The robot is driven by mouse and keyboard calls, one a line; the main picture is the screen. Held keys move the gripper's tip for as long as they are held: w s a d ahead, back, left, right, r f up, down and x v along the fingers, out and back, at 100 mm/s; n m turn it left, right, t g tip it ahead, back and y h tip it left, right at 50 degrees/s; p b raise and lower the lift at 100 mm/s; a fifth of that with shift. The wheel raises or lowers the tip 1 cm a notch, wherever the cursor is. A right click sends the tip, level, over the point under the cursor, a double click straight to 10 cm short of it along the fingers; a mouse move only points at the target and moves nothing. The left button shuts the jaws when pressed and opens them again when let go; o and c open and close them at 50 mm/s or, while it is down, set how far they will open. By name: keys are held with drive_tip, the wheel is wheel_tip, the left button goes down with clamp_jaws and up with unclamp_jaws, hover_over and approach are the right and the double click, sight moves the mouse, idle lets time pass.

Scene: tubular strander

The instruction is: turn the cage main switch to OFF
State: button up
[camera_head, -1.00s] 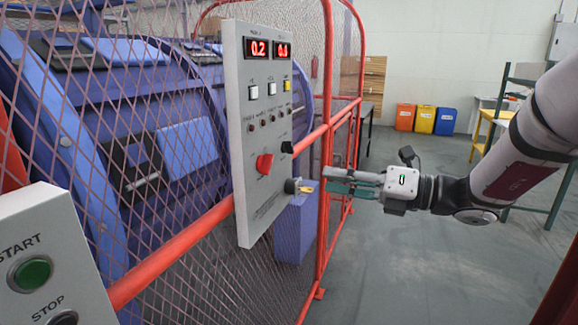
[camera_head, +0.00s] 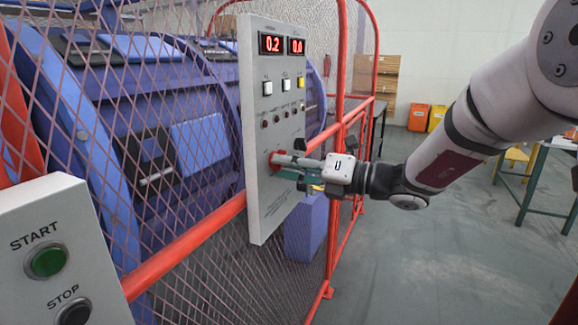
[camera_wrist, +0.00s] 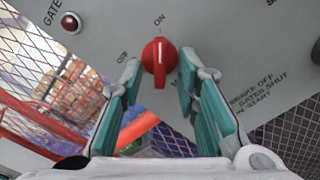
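The cage main switch is a red rotary knob (camera_wrist: 160,62) on the grey control panel (camera_head: 262,205). In the wrist view its white line points straight to the ON mark, and the OFF mark lies to the left. In the head view the knob (camera_head: 275,158) is partly hidden by my gripper (camera_head: 285,166). In the wrist view my gripper (camera_wrist: 157,75) is open, with one teal-padded finger on each side of the knob and visible gaps between. Whether either finger touches the knob cannot be told.
The panel carries red displays (camera_head: 282,45), push buttons and small lamps above the knob. A red rail (camera_head: 190,240) and mesh fence stand around the blue machine (camera_head: 110,120). A START/STOP box (camera_head: 55,255) is at lower left. Open floor lies to the right.

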clamp_jaws()
drive_tip(key=shift+n, duration=0.4)
drive_tip(key=n+b, duration=0.4)
drive_tip(key=n, duration=0.1)
drive_tip(key=n+b, duration=0.4)
drive_tip(key=n, duration=0.2)
drive_tip(key=w+n+b, duration=0.1)
drive_tip(key=n+b, duration=0.3)
drive_tip(key=n, duration=0.2)
drive_tip(key=shift+d+f, duration=0.1)
drive_tip(key=shift+d, duration=0.1)
drive_tip(key=shift+s, duration=0.1)
idle(0.4)
